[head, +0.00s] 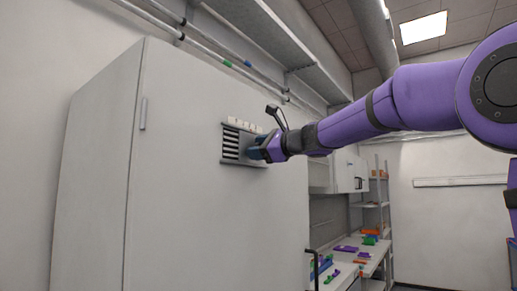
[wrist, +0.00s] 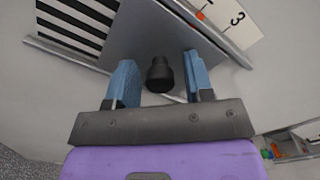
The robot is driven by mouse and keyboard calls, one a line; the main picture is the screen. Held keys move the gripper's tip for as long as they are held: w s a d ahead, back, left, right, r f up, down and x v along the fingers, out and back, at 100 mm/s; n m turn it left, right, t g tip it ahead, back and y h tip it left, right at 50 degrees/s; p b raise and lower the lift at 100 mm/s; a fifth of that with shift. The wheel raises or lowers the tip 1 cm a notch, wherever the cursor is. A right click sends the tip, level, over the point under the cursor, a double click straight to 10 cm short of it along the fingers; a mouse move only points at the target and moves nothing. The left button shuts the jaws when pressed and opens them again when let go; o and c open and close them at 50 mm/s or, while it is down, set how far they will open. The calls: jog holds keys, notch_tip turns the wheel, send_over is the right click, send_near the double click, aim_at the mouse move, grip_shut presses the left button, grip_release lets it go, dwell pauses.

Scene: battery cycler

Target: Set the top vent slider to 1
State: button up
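The vent (head: 231,143), with dark slots, is on the front of a tall white cabinet. In the wrist view its black-and-white slots (wrist: 75,22) are at upper left, partly covered by a grey slider plate (wrist: 160,32). A black knob (wrist: 160,76) sticks out from the plate. My gripper (wrist: 160,76) is open, with one blue finger on each side of the knob and a gap visible on both sides. In the head view my gripper (head: 254,153) is at the vent's right side and hides the knob. A white scale strip (wrist: 251,27) shows a 3 and an orange mark; the other digits are out of view.
The white cabinet (head: 185,190) fills the left and middle. White labels (head: 245,125) sit just above the vent. Pipes (head: 215,55) run overhead. A bench with coloured parts (head: 345,250) and a shelf rack (head: 370,205) stand farther back at right.

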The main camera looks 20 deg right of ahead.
grip_shut()
jog(key=shift+s+a, duration=0.45)
jog(key=shift+a, duration=0.2)
jog(key=shift+s+a, duration=0.45)
jog(key=shift+a, duration=0.15)
jog(key=shift+o, duration=0.9)
grip_release()
jog(key=shift+d, duration=0.1)
send_near(245, 146)
jog(key=v, duration=0.3)
jog(key=shift+s+d+f, duration=0.1)
jog(key=shift+s+f, duration=0.05)
